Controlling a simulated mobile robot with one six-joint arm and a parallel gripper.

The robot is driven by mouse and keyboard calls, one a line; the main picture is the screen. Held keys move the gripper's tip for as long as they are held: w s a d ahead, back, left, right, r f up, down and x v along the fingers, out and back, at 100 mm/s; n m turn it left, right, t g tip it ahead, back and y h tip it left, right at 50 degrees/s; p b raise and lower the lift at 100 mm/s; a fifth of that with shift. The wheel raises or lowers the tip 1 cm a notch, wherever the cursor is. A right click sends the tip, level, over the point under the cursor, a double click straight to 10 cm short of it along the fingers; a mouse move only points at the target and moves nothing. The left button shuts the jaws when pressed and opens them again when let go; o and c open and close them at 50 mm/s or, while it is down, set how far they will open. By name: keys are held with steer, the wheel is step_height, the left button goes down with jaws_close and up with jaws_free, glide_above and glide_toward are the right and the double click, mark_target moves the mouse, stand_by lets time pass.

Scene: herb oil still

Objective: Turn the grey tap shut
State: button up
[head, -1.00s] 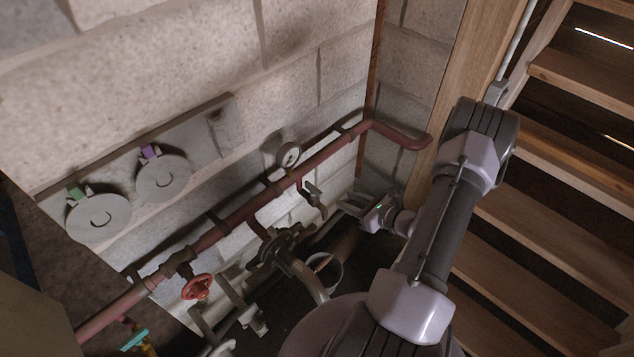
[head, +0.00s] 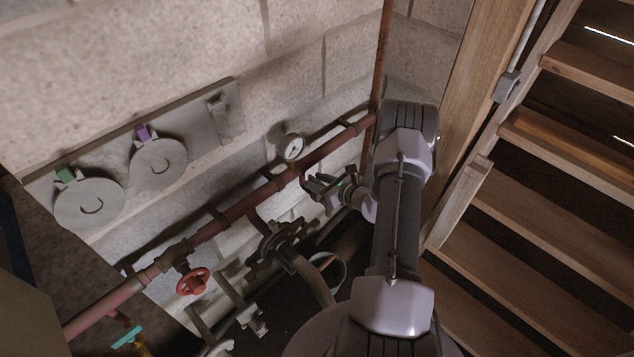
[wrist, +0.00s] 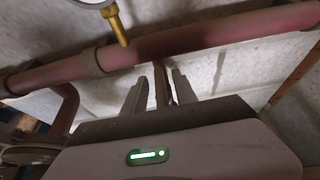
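The grey tap (wrist: 160,84) hangs under the red-brown pipe, just right of the pressure gauge. In the wrist view its lever stands between the two fingers of my gripper (wrist: 158,92). The fingers are apart, one on each side of the lever, and small gaps seem to show; I cannot tell whether either touches it. In the head view my gripper (head: 316,184) is at the tap below the pipe and hides most of it.
The pipe (head: 235,208) runs along the block wall with the gauge (head: 292,147) above it. A red handwheel (head: 193,281), a dark wheel valve (head: 280,243) and a teal-handled tap (head: 127,337) are to the left. Wooden stairs (head: 560,220) stand at the right.

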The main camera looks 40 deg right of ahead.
jaws_close()
steer(key=shift+h, duration=0.3)
steer(key=m+h+p, duration=0.1)
steer(key=m+h, duration=0.2)
steer(key=shift+a+m+h, duration=0.1)
steer(key=shift+m+h, duration=0.2)
steer(key=shift+m+g+h+p, duration=0.6)
steer(key=shift+m+g+h, duration=0.5)
steer(key=shift+m+h, duration=0.85)
steer(key=shift+o, duration=0.2)
jaws_free()
